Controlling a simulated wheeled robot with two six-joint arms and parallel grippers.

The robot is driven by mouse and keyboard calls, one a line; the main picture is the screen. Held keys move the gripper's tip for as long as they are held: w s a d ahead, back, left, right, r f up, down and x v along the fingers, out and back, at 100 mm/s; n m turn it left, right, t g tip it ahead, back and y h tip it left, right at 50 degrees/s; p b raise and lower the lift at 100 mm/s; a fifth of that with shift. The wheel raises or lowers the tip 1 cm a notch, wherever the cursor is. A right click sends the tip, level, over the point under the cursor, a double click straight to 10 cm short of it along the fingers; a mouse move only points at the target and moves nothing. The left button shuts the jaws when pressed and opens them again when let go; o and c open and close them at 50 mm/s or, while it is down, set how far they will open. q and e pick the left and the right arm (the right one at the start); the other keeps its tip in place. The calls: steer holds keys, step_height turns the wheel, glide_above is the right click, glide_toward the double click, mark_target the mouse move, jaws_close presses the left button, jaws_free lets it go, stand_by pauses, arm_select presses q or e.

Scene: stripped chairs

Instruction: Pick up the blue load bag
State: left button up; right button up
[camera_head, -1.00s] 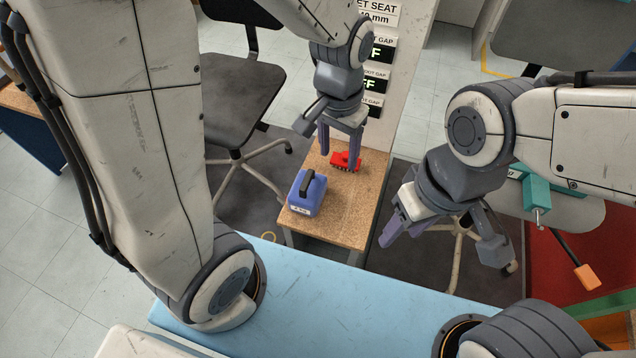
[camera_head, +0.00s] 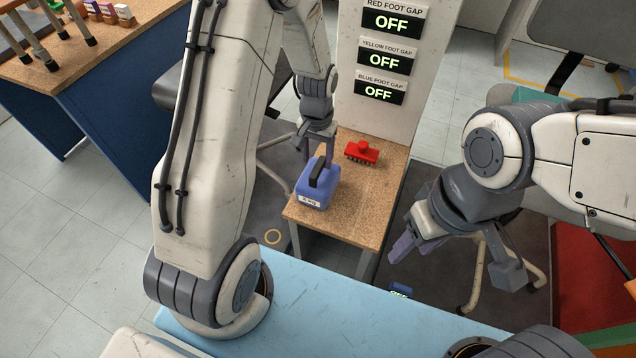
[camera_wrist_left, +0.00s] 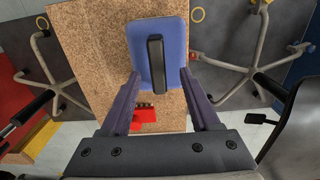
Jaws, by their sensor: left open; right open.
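The blue load bag (camera_head: 317,187) stands on a small cork-topped table in the head view. It has a black handle on top and a white label on its near side. In the left wrist view the bag (camera_wrist_left: 175,63) lies just beyond my left fingertips, with its black handle (camera_wrist_left: 156,62) lengthwise between them. My left gripper (camera_head: 318,150) is open and empty at the far side of the bag; its fingers also show in the left wrist view (camera_wrist_left: 160,85). My right gripper (camera_head: 445,268) is open and empty, off to the right of the table.
A red brush-like block (camera_head: 361,152) is on the cork table (camera_head: 372,205) behind the bag. A panel with several OFF displays (camera_head: 384,60) rises behind the table. A light blue surface (camera_head: 330,305) lies in front. Chair legs (camera_head: 478,270) stand at right.

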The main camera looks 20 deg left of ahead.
mark_target(319, 165)
arm_select(q)
step_height(319, 165, down, 4)
steer(key=shift+d+f+b, duration=0.1)
steer(key=shift+d+b, duration=0.05)
steer(key=shift+b, duration=0.3)
jaws_close()
stand_by(1.0)
steer(key=shift+w+r, duration=0.1)
steer(key=shift+r, duration=0.15)
